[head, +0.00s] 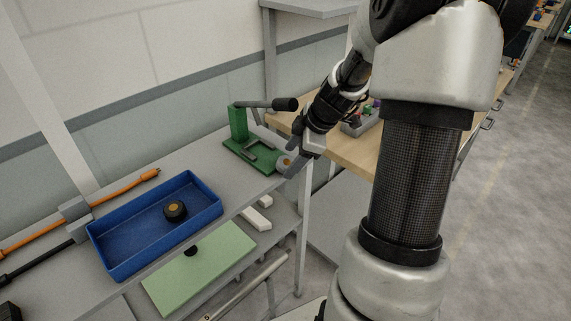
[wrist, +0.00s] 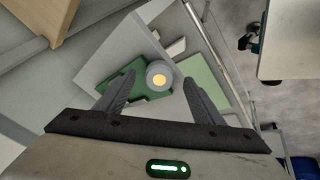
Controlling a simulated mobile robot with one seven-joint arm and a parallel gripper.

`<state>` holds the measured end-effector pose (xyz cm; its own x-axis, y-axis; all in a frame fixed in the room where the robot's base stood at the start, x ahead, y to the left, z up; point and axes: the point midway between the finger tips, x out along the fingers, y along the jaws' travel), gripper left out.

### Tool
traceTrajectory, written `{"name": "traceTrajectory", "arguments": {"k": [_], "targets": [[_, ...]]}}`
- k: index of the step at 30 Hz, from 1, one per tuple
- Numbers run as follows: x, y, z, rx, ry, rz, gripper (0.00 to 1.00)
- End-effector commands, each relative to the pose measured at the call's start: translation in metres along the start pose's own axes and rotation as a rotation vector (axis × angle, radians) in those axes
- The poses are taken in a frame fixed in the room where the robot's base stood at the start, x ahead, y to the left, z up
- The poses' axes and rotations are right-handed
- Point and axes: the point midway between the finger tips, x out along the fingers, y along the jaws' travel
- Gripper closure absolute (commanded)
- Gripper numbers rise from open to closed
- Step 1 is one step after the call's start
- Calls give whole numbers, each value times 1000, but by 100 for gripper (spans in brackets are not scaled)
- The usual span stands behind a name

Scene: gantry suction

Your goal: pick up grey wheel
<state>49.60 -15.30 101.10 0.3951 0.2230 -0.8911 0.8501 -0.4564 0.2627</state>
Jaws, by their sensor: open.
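The grey wheel (wrist: 160,75) is a round light-grey piece with a yellow-orange centre. In the wrist view it shows between and beyond my two open fingertips (wrist: 160,84). In the head view the wheel (head: 284,162) is at the front right corner of the green fixture (head: 236,149), partly hidden by my gripper (head: 291,163). My gripper is open and empty, with its fingers close to the wheel. I cannot tell whether a finger touches it. The green fixture also shows behind the wheel in the wrist view (wrist: 117,83).
A blue tray (head: 108,233) holding a black wheel (head: 175,210) stands left on the grey bench (head: 165,165). A dark-handled lever (head: 285,104) rises above the fixture. A wooden table (head: 352,153) with a grey bin is behind my gripper. A pale green board (head: 200,272) lies on the lower shelf.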

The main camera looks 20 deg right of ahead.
Motion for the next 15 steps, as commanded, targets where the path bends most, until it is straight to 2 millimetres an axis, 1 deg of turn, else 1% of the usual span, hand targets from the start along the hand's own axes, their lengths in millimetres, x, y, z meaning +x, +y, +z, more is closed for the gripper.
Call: {"name": "traceTrajectory", "arguments": {"k": [1, 4, 11, 12, 14, 15], "targets": [[8, 0, 0, 0, 1, -2, 38], [15, 0, 0, 0, -1, 0, 38], [17, 1, 0, 0, -1, 2, 38], [17, 1, 0, 0, -1, 2, 41], [17, 1, 0, 0, -1, 2, 51], [17, 1, 0, 0, -1, 2, 58]]}}
